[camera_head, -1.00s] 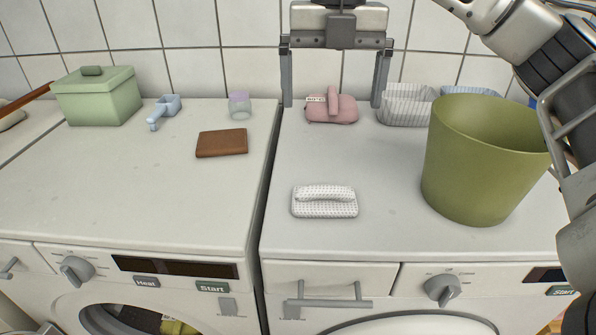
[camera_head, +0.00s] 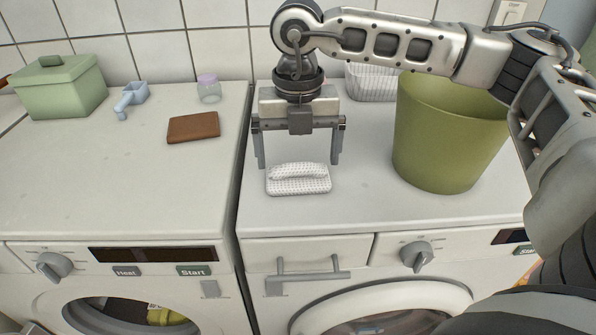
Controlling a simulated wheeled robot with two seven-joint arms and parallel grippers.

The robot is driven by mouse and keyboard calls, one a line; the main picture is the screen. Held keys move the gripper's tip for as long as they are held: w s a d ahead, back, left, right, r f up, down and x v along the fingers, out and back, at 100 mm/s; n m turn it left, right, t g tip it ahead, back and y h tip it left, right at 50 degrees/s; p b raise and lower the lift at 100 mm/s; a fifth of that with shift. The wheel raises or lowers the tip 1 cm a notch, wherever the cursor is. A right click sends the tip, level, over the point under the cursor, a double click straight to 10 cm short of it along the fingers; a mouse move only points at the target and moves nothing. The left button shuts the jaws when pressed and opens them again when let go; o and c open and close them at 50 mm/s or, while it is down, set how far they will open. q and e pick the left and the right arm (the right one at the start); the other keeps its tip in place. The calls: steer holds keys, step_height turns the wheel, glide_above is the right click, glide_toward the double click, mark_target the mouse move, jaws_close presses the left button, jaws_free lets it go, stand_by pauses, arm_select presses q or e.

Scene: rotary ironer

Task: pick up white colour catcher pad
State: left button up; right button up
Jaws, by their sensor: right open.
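The white colour catcher pad (camera_head: 298,180) lies on top of the right-hand machine, near its front left part. It is a small white textured block with a raised ridge along its top. My right gripper (camera_head: 298,163) is open, with its two fingers pointing down just behind the pad, one towards each end of it. The fingers look empty. I cannot tell exactly how high the fingertips are above the machine top. My left gripper does not show.
A large olive green bin (camera_head: 446,135) stands right of the pad, under my right arm. A white ribbed basket (camera_head: 371,83) is behind it. The left machine top holds a brown block (camera_head: 193,127), a blue scoop (camera_head: 131,99), a small jar (camera_head: 209,88) and a green lidded box (camera_head: 60,88).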

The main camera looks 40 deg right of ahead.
steer(key=shift+f, duration=0.8)
steer(key=c, duration=1.1)
steer(key=shift+o, duration=0.2)
steer(key=shift+r, duration=0.15)
